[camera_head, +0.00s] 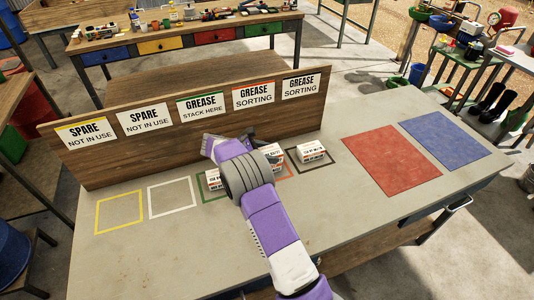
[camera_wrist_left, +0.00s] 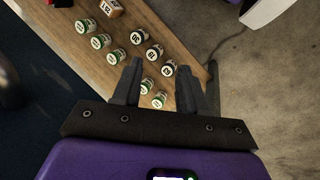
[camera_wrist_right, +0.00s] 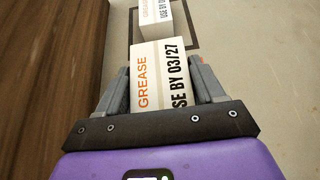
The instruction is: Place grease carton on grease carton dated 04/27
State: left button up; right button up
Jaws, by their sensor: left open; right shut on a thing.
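My right gripper (camera_head: 264,148) is shut on a white grease carton (camera_wrist_right: 160,85) whose label reads "USE BY 03/27". This carton (camera_head: 273,153) is over or in the orange outline; I cannot tell whether it touches the table. A second grease carton (camera_head: 312,151) sits in the dark outline to the right; in the right wrist view it (camera_wrist_right: 157,18) is ahead of the held one, its date cut off. A third carton (camera_head: 214,179) is in the green outline, partly hidden by my right arm, its date too small to read. My left gripper (camera_wrist_left: 171,78) is open and empty.
A wooden board with signs (camera_head: 200,110) stands along the table's back. Yellow (camera_head: 119,212) and white (camera_head: 172,197) outlines are empty. Red (camera_head: 391,160) and blue (camera_head: 448,138) mats lie bare at right. Several small jars (camera_wrist_left: 137,37) stand on a wooden surface below my left gripper.

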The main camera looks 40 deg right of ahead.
jog(key=shift+f, duration=0.2)
jog(key=o, duration=1.1)
jog(key=shift+r, duration=0.2)
jog(key=p+v, duration=0.2)
jog(key=v, duration=1)
jog(key=shift+p, duration=0.3)
